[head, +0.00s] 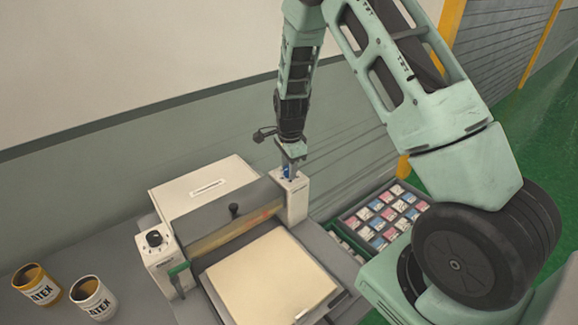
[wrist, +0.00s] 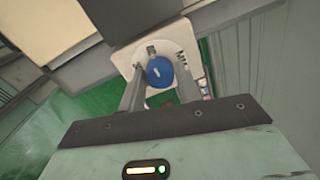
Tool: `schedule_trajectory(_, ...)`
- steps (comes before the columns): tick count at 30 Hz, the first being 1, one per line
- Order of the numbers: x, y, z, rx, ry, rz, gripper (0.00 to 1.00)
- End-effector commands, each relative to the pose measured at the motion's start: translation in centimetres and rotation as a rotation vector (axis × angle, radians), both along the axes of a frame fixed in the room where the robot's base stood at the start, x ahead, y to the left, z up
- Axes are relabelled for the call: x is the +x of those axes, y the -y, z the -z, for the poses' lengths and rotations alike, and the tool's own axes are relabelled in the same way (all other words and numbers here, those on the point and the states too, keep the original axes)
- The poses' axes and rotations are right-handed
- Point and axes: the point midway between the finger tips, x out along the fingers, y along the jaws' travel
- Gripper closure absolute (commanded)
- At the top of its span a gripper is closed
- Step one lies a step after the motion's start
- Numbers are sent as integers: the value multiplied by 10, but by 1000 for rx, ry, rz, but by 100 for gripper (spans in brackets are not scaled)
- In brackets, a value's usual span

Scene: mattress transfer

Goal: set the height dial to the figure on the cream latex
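A blue dial (wrist: 160,72) with a pale mark sits on the white right-hand post (head: 293,196) of a press-like machine. It shows small in the head view (head: 287,172). My gripper (wrist: 159,68) is over this post, pointing down, with one finger on each side of the blue dial. Its fingers look apart from the dial, with small gaps. A black dial (head: 154,239) sits on the machine's left post. Two tins stand at the lower left: an amber one (head: 43,292) and a cream-white one (head: 98,303). Their labels read like "ATEX"; I cannot read any figure.
A cream slab (head: 270,280) lies on the machine's bed, before a roller (head: 235,230). A green-handled lever (head: 179,268) stands by the left post. A crate of small red, blue and white packets (head: 380,215) is to the right. A wall rises behind the bench.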

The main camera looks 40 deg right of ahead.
Motion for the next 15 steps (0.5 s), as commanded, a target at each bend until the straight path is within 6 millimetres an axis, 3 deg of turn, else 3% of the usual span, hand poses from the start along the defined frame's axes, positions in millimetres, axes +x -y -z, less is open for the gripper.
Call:
schedule_trajectory(1,0,0,0,0,0,0,82)
schedule_trajectory(3,0,0,0,0,0,0,93)
schedule_trajectory(15,1,0,1,0,2,-63,93)
